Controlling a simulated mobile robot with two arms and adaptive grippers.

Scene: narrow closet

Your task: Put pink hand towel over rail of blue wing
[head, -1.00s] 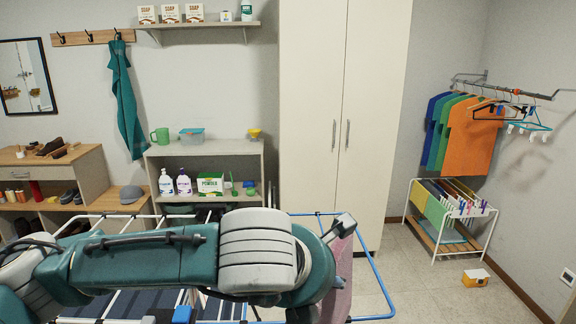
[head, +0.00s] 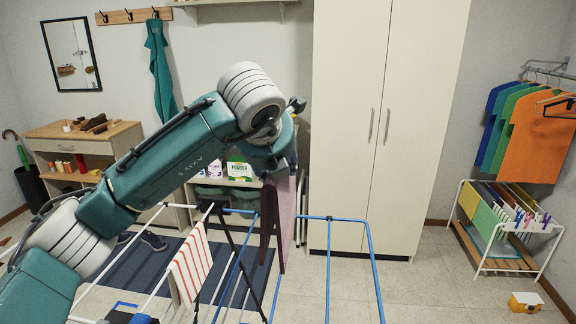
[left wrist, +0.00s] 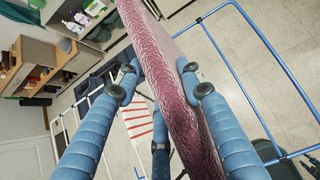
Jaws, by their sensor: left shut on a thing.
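The pink hand towel (head: 284,225) hangs down from my left gripper above the drying rack. It fills the middle of the left wrist view (left wrist: 178,110), between the blue fingers of my left gripper (left wrist: 162,82), which is shut on it. In the head view the gripper is mostly hidden behind my left arm. The blue wing (head: 373,262) stretches out to the right of the towel; its rails also show in the left wrist view (left wrist: 243,82). The towel hangs near the wing's left side; I cannot tell if it touches a rail.
A red-striped cloth (head: 190,262) hangs on the rack's white rails. A tall white cabinet (head: 385,130) stands behind the blue wing. A small rack with cloths (head: 508,230) and an orange box (head: 525,302) are at right. Floor between is clear.

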